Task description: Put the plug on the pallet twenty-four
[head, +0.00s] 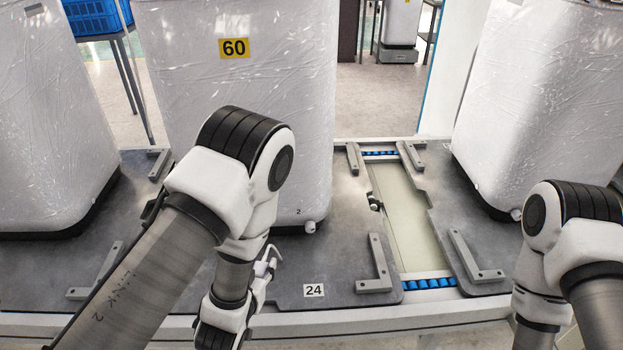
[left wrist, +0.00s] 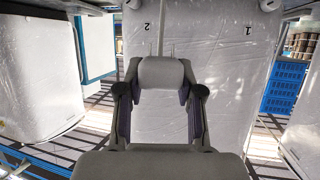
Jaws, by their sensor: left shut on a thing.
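Pallet twenty-four (head: 340,262) is the grey plate in the middle of the head view, with a white "24" label at its front edge. A large wrapped container (head: 270,75) marked "60" stands on it. My left gripper (head: 267,268) is at the pallet's front edge, left of the label, partly hidden by my arm. In the left wrist view its fingers (left wrist: 160,92) are shut on a pale plug (left wrist: 160,72), whose two thin prongs point away from the gripper. The plug is hard to make out in the head view. My right gripper is out of the picture.
Wrapped containers stand on grey plates at left (head: 50,120) and right (head: 550,100). Grey angle brackets (head: 378,262) rise from the plates. A gap with blue rollers (head: 430,283) lies right of pallet twenty-four. Its front right surface is bare.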

